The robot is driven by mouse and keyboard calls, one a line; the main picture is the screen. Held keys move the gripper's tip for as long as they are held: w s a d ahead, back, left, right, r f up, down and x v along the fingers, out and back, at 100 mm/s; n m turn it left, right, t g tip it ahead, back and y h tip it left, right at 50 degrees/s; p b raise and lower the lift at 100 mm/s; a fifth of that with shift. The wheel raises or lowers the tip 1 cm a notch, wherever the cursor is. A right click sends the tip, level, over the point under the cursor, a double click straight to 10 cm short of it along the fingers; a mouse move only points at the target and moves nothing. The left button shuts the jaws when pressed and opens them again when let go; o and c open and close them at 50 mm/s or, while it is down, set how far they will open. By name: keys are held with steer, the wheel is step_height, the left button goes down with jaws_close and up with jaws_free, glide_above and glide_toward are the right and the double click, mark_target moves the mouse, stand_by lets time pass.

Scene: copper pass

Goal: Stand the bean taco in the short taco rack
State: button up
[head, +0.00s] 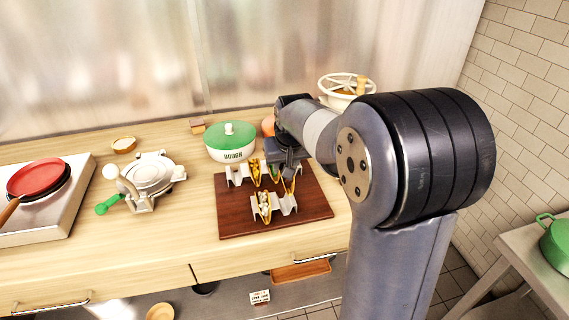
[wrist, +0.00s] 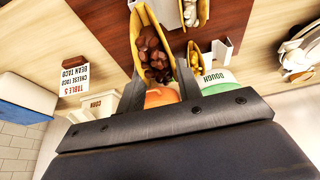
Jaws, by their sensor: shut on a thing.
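The bean taco (wrist: 152,50), a yellow shell with dark brown filling, is between my gripper's (wrist: 160,88) fingers in the wrist view. My gripper (head: 288,163) is shut on it over the right part of the dark red board; the taco (head: 289,184) is partly hidden in the head view. The short taco rack (head: 287,207), pale grey, stands at the front of the board. A taco with whitish filling (head: 264,206) stands in its left slot; the slot to the right looks empty. Whether the held taco touches anything is unclear.
A longer rack (head: 236,175) with another taco (head: 255,173) stands behind, partly hidden by my gripper. The green-lidded dough pot (head: 231,142) is close behind it. An order card (wrist: 74,76) names cheese taco and bean taco. The board's front right (head: 315,205) is clear.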

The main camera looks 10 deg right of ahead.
mark_target(288, 184)
steer(key=shift+w+a+f, duration=0.2)
steer(key=shift+f, duration=0.2)
steer(key=shift+f+b, duration=3.55)
steer(key=shift+f, duration=0.95)
steer(key=o, duration=1.1)
steer(key=v, duration=1.1)
steer(key=shift+f, duration=0.1)
